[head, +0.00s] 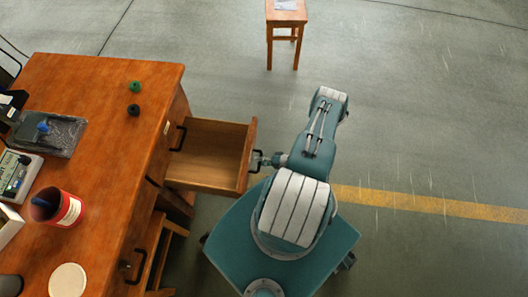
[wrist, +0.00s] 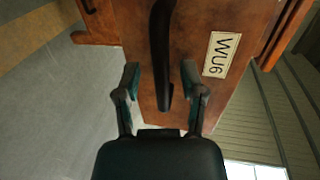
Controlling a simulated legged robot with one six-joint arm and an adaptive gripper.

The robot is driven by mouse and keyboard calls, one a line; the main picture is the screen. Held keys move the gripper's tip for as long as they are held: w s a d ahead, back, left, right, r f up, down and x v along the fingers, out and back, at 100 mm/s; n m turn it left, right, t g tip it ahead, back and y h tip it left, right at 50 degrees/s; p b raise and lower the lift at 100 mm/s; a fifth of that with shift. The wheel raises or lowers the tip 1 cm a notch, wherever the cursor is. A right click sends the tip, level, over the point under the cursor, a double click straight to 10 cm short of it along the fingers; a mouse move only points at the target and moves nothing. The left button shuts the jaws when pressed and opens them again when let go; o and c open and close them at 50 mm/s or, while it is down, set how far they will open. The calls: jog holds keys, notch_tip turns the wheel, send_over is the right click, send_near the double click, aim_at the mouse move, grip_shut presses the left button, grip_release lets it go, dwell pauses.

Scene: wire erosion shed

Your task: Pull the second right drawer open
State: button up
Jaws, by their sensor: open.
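A wooden drawer (head: 205,155) stands far out from the right side of the desk, its inside bare. Its front panel also fills the upper middle of the wrist view (wrist: 200,25), with a label reading "WU6" (wrist: 221,54). A dark bar handle (wrist: 162,50) is on that panel. My gripper (wrist: 161,76) is open, with one finger on each side of the handle and a gap visible on both sides. In the head view my gripper (head: 266,160) is at the drawer's front, partly hidden by my arm. I cannot tell the drawer's place in its row from these views.
The wooden desk (head: 100,90) carries a red cup (head: 68,212), a grey tray (head: 68,138), a meter and two small knobs. A stool (head: 286,18) stands at the back. Floor to the right is clear.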

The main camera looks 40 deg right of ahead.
jog(key=v, duration=1.2)
